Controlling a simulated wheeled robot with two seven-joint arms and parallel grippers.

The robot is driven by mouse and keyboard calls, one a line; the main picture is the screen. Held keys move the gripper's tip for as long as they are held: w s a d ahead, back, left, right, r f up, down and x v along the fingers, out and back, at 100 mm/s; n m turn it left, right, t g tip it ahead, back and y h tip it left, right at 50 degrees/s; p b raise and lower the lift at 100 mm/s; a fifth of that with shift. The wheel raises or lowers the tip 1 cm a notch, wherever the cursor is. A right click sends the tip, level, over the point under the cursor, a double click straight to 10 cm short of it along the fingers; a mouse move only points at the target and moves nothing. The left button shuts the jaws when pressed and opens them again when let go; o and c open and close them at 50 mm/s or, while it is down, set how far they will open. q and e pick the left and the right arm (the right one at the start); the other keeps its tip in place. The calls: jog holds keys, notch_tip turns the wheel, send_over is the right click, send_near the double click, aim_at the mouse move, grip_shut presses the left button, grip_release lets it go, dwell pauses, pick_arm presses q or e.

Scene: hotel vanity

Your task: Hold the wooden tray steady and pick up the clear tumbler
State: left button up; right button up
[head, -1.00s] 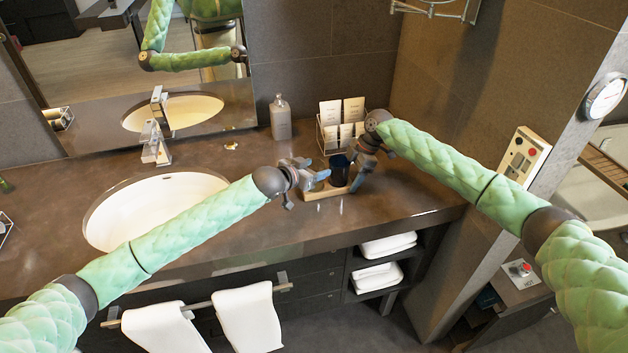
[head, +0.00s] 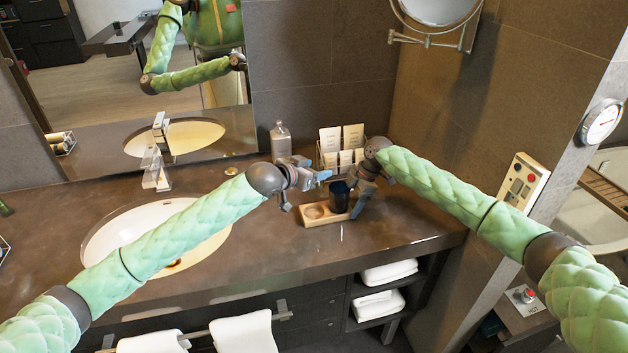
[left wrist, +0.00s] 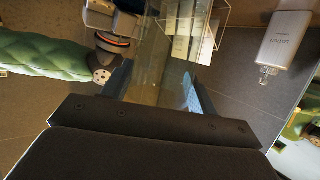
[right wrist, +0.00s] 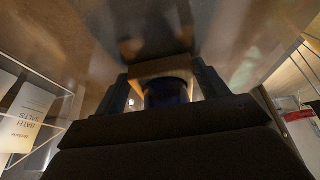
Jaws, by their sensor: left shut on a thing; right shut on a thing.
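The wooden tray (head: 325,219) lies on the counter with an empty round recess at its left. A dark blue cup (head: 339,197) stands in its right part and also shows in the right wrist view (right wrist: 166,92). My right gripper (head: 357,208) is shut on the tray's right end; in the right wrist view the tray (right wrist: 165,68) lies between the fingers. My left gripper (head: 318,180) is shut above the tray's left side. The clear tumbler (left wrist: 160,65) fills the space between its fingers in the left wrist view; it is hard to make out in the head view.
A clear rack with cards (head: 341,142) and a lotion bottle (head: 281,142) stand behind the grippers. The sink (head: 150,232) is to the left under my left arm. The counter's front edge is close to the tray. A wall is at the right.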

dwell(0.3)
jog(key=o, duration=1.1)
